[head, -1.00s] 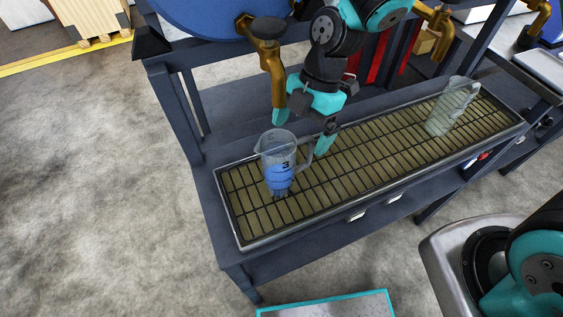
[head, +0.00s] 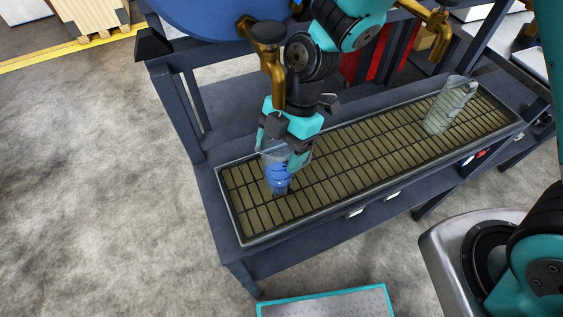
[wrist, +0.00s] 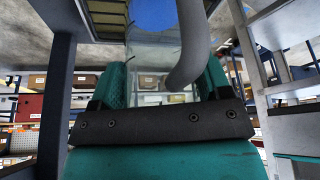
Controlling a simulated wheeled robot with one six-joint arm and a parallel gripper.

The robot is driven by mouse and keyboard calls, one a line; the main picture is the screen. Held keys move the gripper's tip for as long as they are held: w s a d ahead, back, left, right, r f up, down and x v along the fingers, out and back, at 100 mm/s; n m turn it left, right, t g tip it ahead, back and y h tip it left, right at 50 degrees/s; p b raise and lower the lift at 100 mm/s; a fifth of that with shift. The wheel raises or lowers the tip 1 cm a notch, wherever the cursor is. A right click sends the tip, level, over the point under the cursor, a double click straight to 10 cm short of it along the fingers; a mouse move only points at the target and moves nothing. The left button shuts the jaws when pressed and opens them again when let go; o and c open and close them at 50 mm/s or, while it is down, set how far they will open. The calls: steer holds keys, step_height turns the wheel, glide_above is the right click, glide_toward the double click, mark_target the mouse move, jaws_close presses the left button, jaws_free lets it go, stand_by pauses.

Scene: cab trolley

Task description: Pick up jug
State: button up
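The jug (head: 277,179) is clear with blue on its lower side. It stands upright on the left part of the grate in the head view. My gripper (head: 280,150) is over its upper part, with the teal fingers spread apart, one on each side of it. The fingers cover much of the rim and handle there. In the wrist view the jug's grey curved handle (wrist: 192,45) lies between the two fingers (wrist: 165,85), with the blue patch beyond. I cannot tell whether either finger touches the jug.
A second clear jug-like vessel (head: 449,106) stands at the grate's right end. The slatted tray (head: 375,140) between them is bare. A brass tap (head: 270,55) hangs behind my gripper, below a blue drum (head: 215,15). Another brass tap (head: 437,30) is at the upper right.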

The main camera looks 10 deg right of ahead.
steer(key=shift+c, duration=1.4)
steer(key=shift+r, duration=0.1)
